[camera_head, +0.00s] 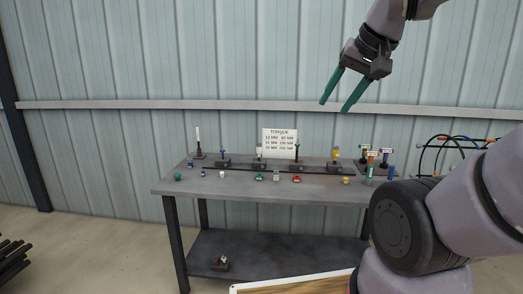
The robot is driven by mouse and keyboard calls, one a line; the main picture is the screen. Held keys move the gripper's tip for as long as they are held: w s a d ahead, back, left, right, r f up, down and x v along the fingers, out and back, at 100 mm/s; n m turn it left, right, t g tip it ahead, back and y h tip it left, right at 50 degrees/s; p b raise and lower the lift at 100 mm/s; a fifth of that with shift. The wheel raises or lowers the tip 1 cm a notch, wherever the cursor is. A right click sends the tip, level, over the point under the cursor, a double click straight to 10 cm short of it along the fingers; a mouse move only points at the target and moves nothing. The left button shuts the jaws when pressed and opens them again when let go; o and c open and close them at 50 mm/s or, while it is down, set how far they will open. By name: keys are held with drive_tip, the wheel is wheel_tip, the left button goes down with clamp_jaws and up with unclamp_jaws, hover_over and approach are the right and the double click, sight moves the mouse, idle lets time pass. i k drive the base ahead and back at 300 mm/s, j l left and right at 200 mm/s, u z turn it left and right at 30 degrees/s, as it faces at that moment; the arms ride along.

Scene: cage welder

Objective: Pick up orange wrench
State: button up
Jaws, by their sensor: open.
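My gripper (333,107) has teal fingers that stand apart with nothing between them. It hangs high at the upper right, in front of the wall and above the workbench (255,186). At the bench's right end, a small upright tool with an orange part (372,156) stands among similar tools with green and purple parts. It is too small to tell for sure that this is the orange wrench. My gripper is well apart from it, up and to the left in the picture. My arm covers part of the area right of the bench.
A white torque sign (280,144) stands at the back of the bench. Several small posts and coloured pieces line the bench top. Cables (460,145) loop at the right. A lower shelf (270,250) holds one small object. The air around my gripper is clear.

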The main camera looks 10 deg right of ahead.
sight(371, 155)
drive_tip(key=i+l, duration=0.35)
drive_tip(key=l, duration=0.2)
drive_tip(key=i+l, duration=0.3)
drive_tip(key=l, duration=0.2)
drive_tip(key=i+l+z, duration=0.1)
drive_tip(key=i+l, duration=0.25)
drive_tip(key=l, duration=0.2)
drive_tip(key=i+l, duration=0.35)
drive_tip(key=l, duration=0.15)
